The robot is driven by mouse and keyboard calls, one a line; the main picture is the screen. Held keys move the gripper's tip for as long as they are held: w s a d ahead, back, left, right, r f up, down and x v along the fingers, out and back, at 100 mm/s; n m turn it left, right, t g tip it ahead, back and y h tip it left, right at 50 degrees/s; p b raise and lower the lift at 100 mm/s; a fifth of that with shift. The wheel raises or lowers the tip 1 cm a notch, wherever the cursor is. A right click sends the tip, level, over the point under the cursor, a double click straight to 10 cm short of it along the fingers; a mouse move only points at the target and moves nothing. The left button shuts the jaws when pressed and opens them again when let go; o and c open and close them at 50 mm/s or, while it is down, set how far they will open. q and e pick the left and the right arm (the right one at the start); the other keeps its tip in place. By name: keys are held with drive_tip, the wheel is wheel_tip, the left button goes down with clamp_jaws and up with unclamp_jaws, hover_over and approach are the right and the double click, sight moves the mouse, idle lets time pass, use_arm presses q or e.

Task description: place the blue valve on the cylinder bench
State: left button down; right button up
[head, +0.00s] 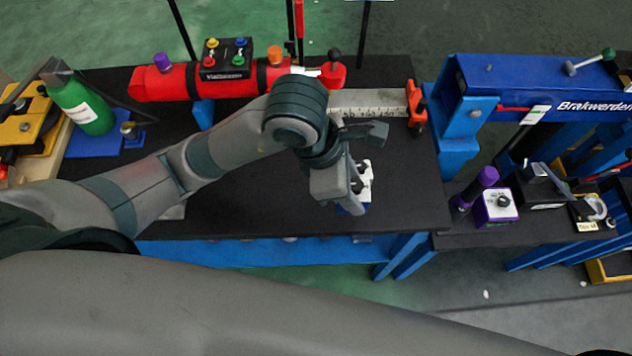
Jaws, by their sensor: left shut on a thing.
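My left gripper (350,188) points down over the right half of a black-topped bench (260,210) with blue legs. It is shut on a small blue and white block, which looks like the blue valve (367,182). The fingers hide part of the block, and I cannot tell whether it touches the bench top. A red cylinder (165,83) lies along the back of this bench, with a black control box (226,65) of coloured knobs on it. My right gripper is not in view.
A blue bench (545,80) with several devices, one a purple-and-white box (496,207), stands at the right. A green bottle (80,105) lies at the left. An orange clamp (415,105) is behind the gripper. Bare black top surrounds the held block.

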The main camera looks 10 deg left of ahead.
use_arm(q)
drive_tip(key=shift+d+r, duration=0.1)
idle(0.4)
drive_tip(key=shift+w+a+f, duration=0.2)
drive_tip(key=shift+a, duration=0.1)
drive_tip(key=w+a+f+p, duration=0.1)
drive_tip(key=w+a+f, duration=0.1)
drive_tip(key=w+a+f+p, duration=0.1)
drive_tip(key=w+a+f, duration=0.1)
drive_tip(key=a, duration=0.1)
drive_tip(key=w+a+f+p, duration=0.1)
drive_tip(key=w+a+f, duration=0.1)
drive_tip(key=w+a, duration=0.1)
drive_tip(key=shift+a+f, duration=0.15)
drive_tip(key=shift+f, duration=0.1)
drive_tip(key=shift+f, duration=0.1)
drive_tip(key=shift+f+p, duration=1.05)
drive_tip(key=shift+f, duration=0.85)
